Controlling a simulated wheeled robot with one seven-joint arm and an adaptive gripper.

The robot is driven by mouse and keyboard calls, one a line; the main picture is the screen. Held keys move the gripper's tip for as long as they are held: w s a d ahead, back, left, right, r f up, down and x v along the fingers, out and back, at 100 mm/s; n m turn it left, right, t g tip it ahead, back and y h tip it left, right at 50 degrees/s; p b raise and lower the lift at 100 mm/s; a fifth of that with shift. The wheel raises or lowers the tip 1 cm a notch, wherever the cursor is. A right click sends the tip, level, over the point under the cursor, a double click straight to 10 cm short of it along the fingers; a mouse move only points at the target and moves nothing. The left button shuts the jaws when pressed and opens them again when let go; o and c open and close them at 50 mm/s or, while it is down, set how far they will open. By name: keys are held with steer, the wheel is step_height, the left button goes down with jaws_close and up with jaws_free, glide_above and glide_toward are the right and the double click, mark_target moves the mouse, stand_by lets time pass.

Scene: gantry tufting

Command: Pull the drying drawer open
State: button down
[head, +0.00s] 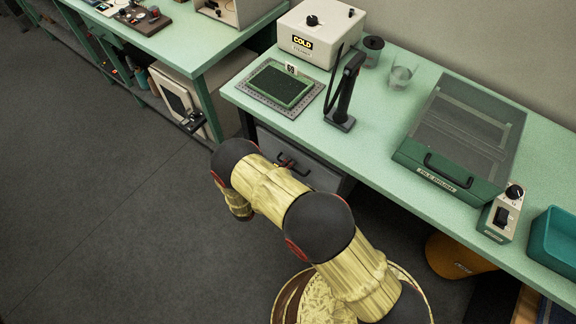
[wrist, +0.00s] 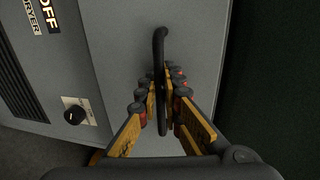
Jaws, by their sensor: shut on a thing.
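The drying drawer's grey front (wrist: 195,35) fills the middle of the wrist view, with a black bar handle (wrist: 159,42) standing out from it. My gripper (wrist: 163,80) is shut on this handle, with its yellow fingers and dark red-banded pads on both sides of the bar. In the head view the grey dryer unit (head: 325,178) sits under the green bench, partly hidden by my arm. My gripper cannot be made out clearly there. I cannot tell whether the drawer stands out from its housing.
Beside the drawer front, the dryer panel has an OFF sign (wrist: 48,14) and a black knob (wrist: 75,115). Floor at left is clear.

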steer(key=f+v, duration=0.2)
steer(key=v, duration=1.1)
steer(key=s+f+b+v, duration=0.1)
steer(key=f+v, duration=0.2)
steer(key=v, duration=0.9)
steer(key=shift+s+a+f, duration=0.25)
steer(key=shift+s+a, duration=0.1)
steer(key=shift+a, duration=0.2)
steer(key=c, duration=2.3)
jaws_free()
steer(key=shift+a, duration=0.1)
steer(key=v, duration=0.7)
steer(key=shift+s, duration=0.15)
